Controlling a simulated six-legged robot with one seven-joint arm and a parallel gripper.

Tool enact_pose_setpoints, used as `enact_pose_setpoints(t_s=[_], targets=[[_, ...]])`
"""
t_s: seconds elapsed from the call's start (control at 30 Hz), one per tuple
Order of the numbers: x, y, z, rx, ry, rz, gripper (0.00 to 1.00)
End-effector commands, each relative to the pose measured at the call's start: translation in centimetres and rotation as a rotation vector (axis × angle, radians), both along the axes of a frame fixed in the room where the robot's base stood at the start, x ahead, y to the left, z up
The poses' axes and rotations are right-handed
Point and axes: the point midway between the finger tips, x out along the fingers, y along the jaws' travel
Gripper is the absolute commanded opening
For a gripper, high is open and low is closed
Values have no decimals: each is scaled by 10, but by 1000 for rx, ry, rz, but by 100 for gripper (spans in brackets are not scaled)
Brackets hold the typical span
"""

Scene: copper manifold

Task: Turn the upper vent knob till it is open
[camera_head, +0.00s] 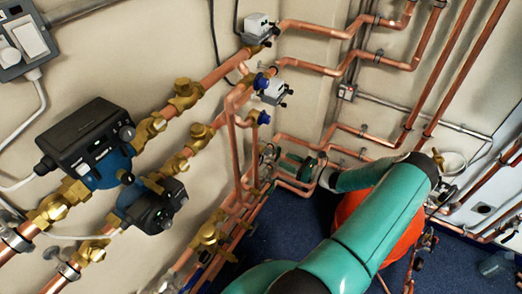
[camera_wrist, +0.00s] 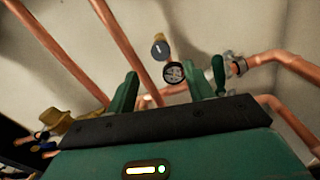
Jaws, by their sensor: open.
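In the wrist view my gripper (camera_wrist: 162,72) has its two green fingers apart, with no object held between them. Beyond the fingers a dark round dial or knob (camera_wrist: 174,73) shows in the gap. Above it is a grey round piece (camera_wrist: 160,48) with a brass top. I cannot tell which of these, if either, is the upper vent knob, or how far it is turned. In the head view my gripper (camera_head: 299,167) is small, low among copper pipes near the wall corner. Its contact with anything there cannot be told.
A green lever-like piece (camera_wrist: 218,74) and a metal fitting (camera_wrist: 238,66) stand just right of the fingers. Copper pipes (camera_wrist: 140,50) run close around. In the head view, dark pumps (camera_head: 90,140) are on the left wall, and blue floor (camera_head: 285,222) is open below.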

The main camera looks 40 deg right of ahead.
Motion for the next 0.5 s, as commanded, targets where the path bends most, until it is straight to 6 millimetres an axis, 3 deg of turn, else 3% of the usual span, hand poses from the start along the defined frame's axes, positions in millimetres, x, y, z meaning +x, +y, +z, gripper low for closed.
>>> enact_pose_setpoints(t_s=[0.5], targets=[[94,34,-1,0,1,4,52]])
